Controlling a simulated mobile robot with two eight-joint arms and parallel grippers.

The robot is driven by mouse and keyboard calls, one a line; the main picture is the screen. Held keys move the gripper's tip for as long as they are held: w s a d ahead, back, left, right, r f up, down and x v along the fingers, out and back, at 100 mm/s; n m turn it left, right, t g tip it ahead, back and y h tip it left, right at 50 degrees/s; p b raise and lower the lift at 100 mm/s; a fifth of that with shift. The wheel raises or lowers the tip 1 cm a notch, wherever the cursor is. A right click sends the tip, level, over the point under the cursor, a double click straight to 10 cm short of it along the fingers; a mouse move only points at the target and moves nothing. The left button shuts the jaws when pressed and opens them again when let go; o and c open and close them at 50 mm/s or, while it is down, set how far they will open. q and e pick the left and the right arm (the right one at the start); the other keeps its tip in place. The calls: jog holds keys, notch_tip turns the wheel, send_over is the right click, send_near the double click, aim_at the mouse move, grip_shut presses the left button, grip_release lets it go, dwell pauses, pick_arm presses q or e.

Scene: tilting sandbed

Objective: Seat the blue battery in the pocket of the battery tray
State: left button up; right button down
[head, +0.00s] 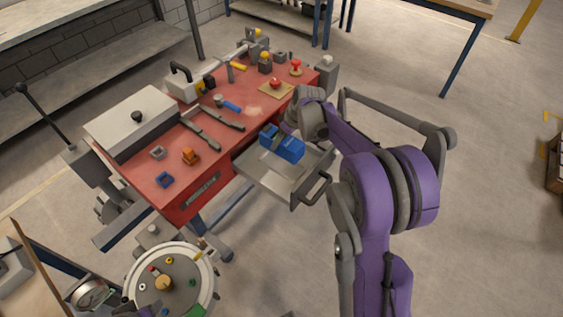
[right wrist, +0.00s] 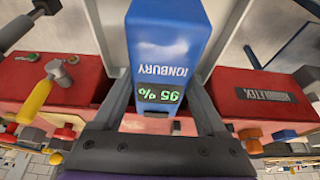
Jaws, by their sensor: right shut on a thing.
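The blue battery (head: 288,149) is over the pulled-out grey battery tray (head: 262,178), toward its back end by the red bench. In the right wrist view the battery (right wrist: 172,32) shows the word IONBURY and a green 95% display. My right gripper (right wrist: 166,82) is shut on the battery, one dark finger along each side. In the head view the wrist and purple arm come in from the right over the tray. The pocket is not clearly visible, and I cannot tell whether the battery touches the tray.
The red bench (head: 178,190) carries hand tools, a red button (head: 276,83), a blue block (head: 164,179) and an orange block (head: 190,156). The tray's dark handle (head: 316,188) sticks out in front. A round panel (head: 170,285) stands at lower left. Floor is open at right.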

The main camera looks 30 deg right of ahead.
pick_arm(q)
jog(key=shift+w+f, duration=0.1)
jog(key=shift+f, duration=0.05)
pick_arm(e)
notch_tip(320, 180, down, 4)
jog(key=shift+w+f, duration=0.15)
pick_arm(q)
jog(key=shift+f, duration=0.1)
pick_arm(e)
jog(key=shift+f, duration=2.2)
pick_arm(q)
jog(key=shift+f+b, duration=0.1)
jog(key=shift+b, duration=0.2)
pick_arm(e)
jog(key=shift+f, duration=0.1)
grip_release()
